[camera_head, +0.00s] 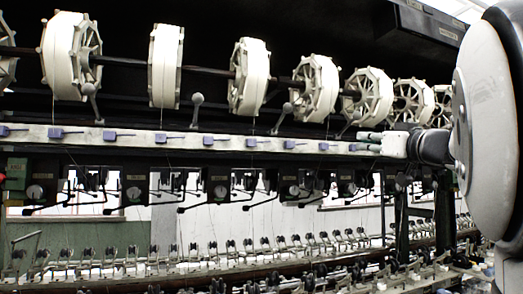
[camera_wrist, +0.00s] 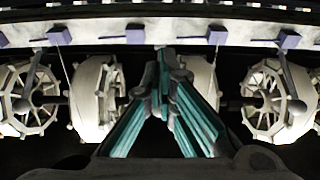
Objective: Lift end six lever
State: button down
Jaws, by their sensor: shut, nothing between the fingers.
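Ball-ended levers stand along the reel row, one at the left (camera_head: 197,99) and one further right (camera_head: 288,108). I cannot tell which lever belongs to end six. In the wrist view, a ball knob (camera_wrist: 297,108) shows at the right and another (camera_wrist: 24,105) at the left. My gripper (camera_head: 364,138) reaches in from the right at the height of the pale rail, over its right part. Part of that reel is hidden behind the fingers.
White spoked reels (camera_head: 249,78) hang on a dark shaft above the long pale rail (camera_head: 225,141), which carries small purple blocks (camera_head: 250,142). Black units with dials and handles (camera_head: 218,186) hang below. Rows of small metal parts (camera_head: 190,250) line the bench.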

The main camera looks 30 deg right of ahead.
jog(key=b+v, duration=0.5)
jog(key=v, duration=0.9)
jog(key=shift+b, duration=0.4)
jog(key=shift+f, duration=0.15)
